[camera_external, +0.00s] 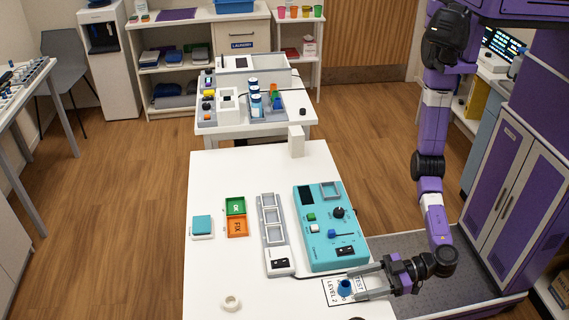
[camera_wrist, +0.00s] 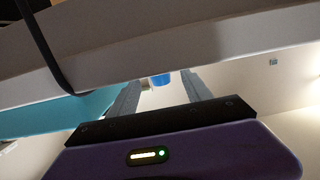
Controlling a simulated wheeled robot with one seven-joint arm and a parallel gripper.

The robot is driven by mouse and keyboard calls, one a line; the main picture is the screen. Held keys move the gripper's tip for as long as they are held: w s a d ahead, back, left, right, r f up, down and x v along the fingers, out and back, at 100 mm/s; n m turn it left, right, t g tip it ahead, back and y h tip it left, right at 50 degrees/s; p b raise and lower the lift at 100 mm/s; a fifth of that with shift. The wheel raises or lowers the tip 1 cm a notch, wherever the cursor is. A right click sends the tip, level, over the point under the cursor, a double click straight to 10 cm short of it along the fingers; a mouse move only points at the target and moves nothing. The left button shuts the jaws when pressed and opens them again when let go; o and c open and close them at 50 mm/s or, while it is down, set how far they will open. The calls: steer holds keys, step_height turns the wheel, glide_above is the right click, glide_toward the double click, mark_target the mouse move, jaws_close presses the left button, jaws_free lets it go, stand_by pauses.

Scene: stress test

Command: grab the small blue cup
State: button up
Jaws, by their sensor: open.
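My gripper (camera_external: 355,283) is open, low over the card, reaching in from the right.
A teal device (camera_external: 331,250) with knobs stands just behind the gripper. A grey tray strip (camera_external: 272,225) and green and orange bins (camera_external: 237,227) stand left of it. A white ring (camera_external: 231,303) lies at the front left. The table's left part is mostly clear.

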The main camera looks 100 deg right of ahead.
steer(key=shift+w+f+p, duration=0.15)
steer(key=shift+w+p, duration=0.15)
steer(key=shift+w, duration=0.8)
steer(key=shift+w+f+p, duration=0.15)
steer(key=shift+w+p, duration=0.1)
steer(key=shift+w, duration=0.85)
jaws_close()
